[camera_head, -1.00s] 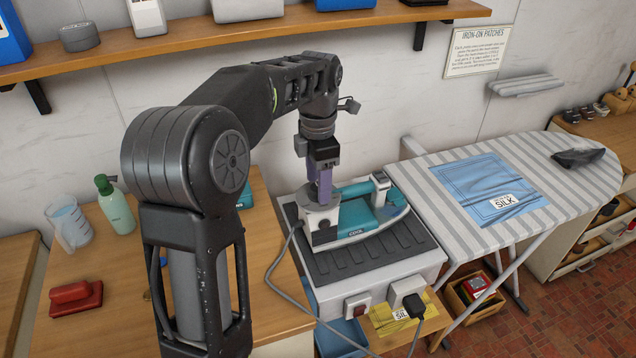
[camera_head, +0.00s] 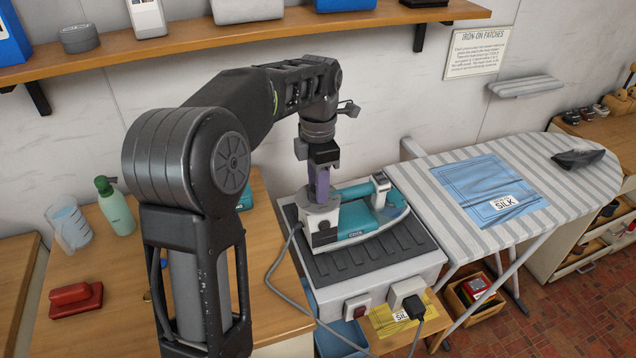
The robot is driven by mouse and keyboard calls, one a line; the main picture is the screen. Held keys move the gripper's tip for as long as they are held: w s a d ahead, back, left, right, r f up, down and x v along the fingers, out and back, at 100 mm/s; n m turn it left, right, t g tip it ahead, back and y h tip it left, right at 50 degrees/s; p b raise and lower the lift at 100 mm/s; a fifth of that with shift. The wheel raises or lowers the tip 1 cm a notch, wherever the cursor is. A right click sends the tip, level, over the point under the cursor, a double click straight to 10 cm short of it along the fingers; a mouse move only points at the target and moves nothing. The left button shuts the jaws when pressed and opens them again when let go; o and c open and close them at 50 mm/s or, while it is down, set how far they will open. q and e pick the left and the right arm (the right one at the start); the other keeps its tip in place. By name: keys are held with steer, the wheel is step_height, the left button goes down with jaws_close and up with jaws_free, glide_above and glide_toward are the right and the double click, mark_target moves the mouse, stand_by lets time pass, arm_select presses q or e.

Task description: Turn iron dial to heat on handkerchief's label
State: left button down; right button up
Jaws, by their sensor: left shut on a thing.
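The teal and white iron (camera_head: 356,222) rests on the dark ribbed top of a white stand (camera_head: 340,262). My left gripper (camera_head: 320,198) comes down from above onto the grey round part at the iron's left end, shut on what looks like the dial (camera_head: 322,212). The fingers hide most of the dial, and its marks cannot be read. The blue handkerchief (camera_head: 490,188) lies flat on the striped ironing board, with a white label (camera_head: 505,202) reading "SILK". My right gripper is not in view.
A green bottle (camera_head: 114,206), a jug (camera_head: 69,226) and a red brush-like thing (camera_head: 76,299) stand on the left table. A shelf (camera_head: 250,34) runs above.

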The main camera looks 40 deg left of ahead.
arm_select(q)
steer(key=shift+m, duration=0.3)
steer(key=m+p, duration=0.1)
steer(key=m, duration=1)
steer(key=shift+p, duration=0.4)
steer(key=m, duration=0.6)
steer(key=shift+m, duration=0.4)
steer(key=m, duration=0.5)
steer(key=shift+m, duration=0.3)
steer(key=c, duration=1)
jaws_free()
steer(key=shift+o, duration=0.2)
